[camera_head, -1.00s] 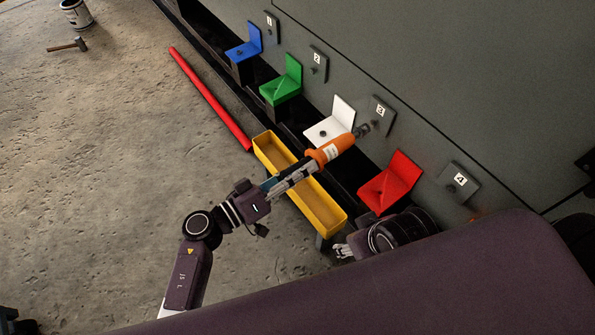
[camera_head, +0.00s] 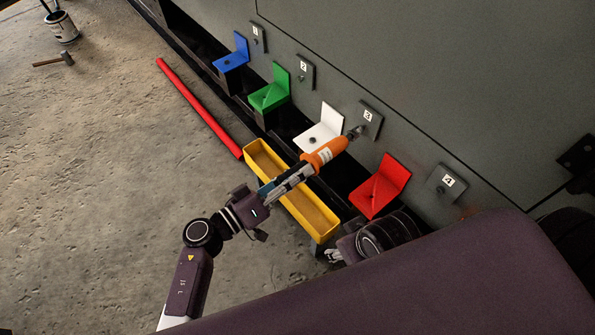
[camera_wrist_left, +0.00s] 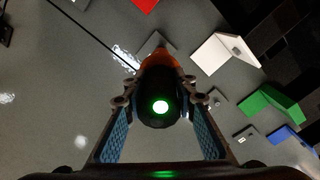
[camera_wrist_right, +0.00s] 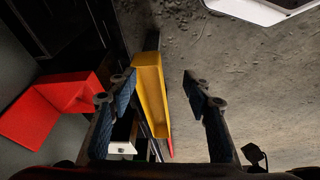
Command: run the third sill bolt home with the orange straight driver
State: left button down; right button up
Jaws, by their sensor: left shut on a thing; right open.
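My left gripper (camera_head: 292,178) is shut on the orange straight driver (camera_head: 324,155). The driver's grey tip (camera_head: 355,132) points at the plate marked 3 (camera_head: 370,122) and lies at or very near its lower left part. Contact with the bolt there cannot be told.
Plates 1 (camera_head: 258,40), 2 (camera_head: 305,70) and 4 (camera_head: 444,183) line the grey wall. Blue (camera_head: 232,55), green (camera_head: 270,95), white (camera_head: 320,135) and red (camera_head: 383,187) brackets stand before it.

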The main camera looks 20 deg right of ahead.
jog(key=shift+w+f, duration=0.15)
jog(key=shift+f, duration=0.05)
jog(key=shift+f, duration=0.1)
jog(key=shift+f, duration=0.2)
jog(key=shift+f, duration=0.1)
jog(key=shift+f, duration=0.25)
jog(key=shift+a+f, duration=0.1)
jog(key=shift+w+f+p, duration=0.15)
jog(key=shift+f+p, duration=0.15)
jog(key=shift+p, duration=0.05)
